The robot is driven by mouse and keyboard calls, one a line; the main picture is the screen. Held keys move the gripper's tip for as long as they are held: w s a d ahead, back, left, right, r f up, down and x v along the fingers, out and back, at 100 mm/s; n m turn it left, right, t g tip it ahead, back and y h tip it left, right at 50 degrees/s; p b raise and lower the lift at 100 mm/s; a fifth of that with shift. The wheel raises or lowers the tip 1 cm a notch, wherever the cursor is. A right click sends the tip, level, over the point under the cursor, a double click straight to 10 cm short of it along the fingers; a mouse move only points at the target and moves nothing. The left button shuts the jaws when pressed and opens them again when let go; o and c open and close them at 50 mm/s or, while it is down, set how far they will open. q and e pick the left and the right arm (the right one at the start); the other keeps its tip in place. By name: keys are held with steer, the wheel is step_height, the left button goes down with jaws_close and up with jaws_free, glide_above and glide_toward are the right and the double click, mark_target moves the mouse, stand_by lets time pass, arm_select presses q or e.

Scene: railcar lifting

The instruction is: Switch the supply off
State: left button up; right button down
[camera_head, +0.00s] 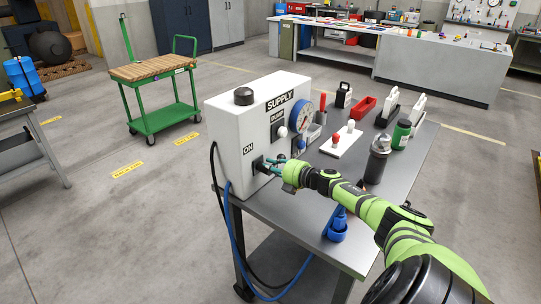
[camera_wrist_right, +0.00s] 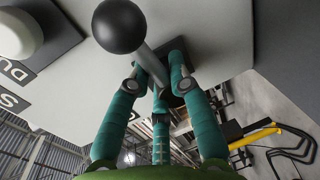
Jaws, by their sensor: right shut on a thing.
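The white supply box (camera_head: 257,118), marked SUPPLY, ON and DUMP, stands on the grey table at its left end. Its supply lever sits below the ON label. In the right wrist view the lever has a black ball knob (camera_wrist_right: 119,26) and a grey shaft, which runs to a dark base plate on the box. My right gripper (camera_head: 268,163) is at the lever; in its wrist view its teal fingers (camera_wrist_right: 158,84) are closed around the shaft, below the knob. In the head view the fingers hide much of the lever. My left gripper is out of view.
A pressure gauge (camera_head: 303,117) is on the box's front. The table (camera_head: 300,212) also carries a white plate with red and white knobs (camera_head: 341,140), a dark canister (camera_head: 377,160) and a green-capped jar (camera_head: 401,134). A blue hose (camera_head: 232,229) hangs at the left.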

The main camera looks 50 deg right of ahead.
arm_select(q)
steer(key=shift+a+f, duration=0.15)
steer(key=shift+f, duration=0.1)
arm_select(e)
steer(key=shift+f+m+y, duration=0.2)
steer(key=shift+m+y, duration=0.1)
steer(key=shift+m, duration=0.2)
steer(key=c, duration=1.1)
jaws_free()
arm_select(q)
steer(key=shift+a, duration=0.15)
arm_select(e)
steer(key=shift+v, duration=6.05)
steer(key=shift+r, duration=0.1)
